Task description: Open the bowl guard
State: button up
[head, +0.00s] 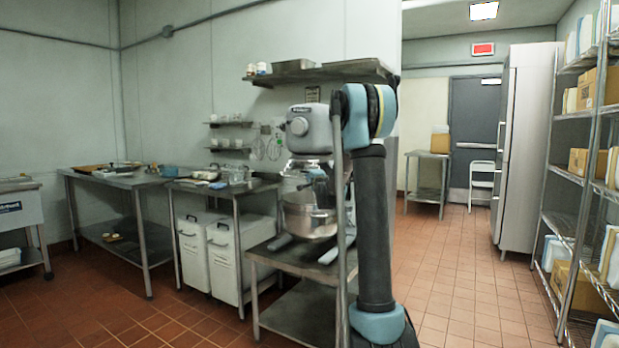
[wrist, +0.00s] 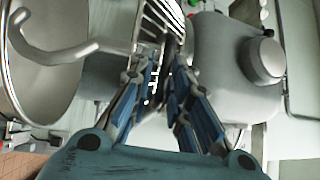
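The mixer (head: 307,128) stands on a low steel table, its steel bowl (head: 308,217) below its grey head. In the wrist view, the bowl (wrist: 20,80) is at the left with the curved hook (wrist: 60,52) reaching into it, and the mixer head (wrist: 232,62) is at the right. The wire bowl guard (wrist: 158,22) is at top centre, between bowl and head. My gripper (wrist: 165,72) points at the guard, its fingertips close together at the guard's near bars. Whether they clasp a bar is unclear. My arm hides much of this area in the head view.
The mixer's steel table (head: 290,258) is in front. White bins (head: 222,245) stand under a worktable on the left. A wall shelf (head: 325,72) hangs above the mixer. The tiled floor (head: 465,275) is clear on the right, up to the wire racks (head: 592,185).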

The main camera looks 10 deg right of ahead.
jog(key=v, duration=1.1)
jog(key=shift+s, duration=0.1)
jog(key=shift+c, duration=0.4)
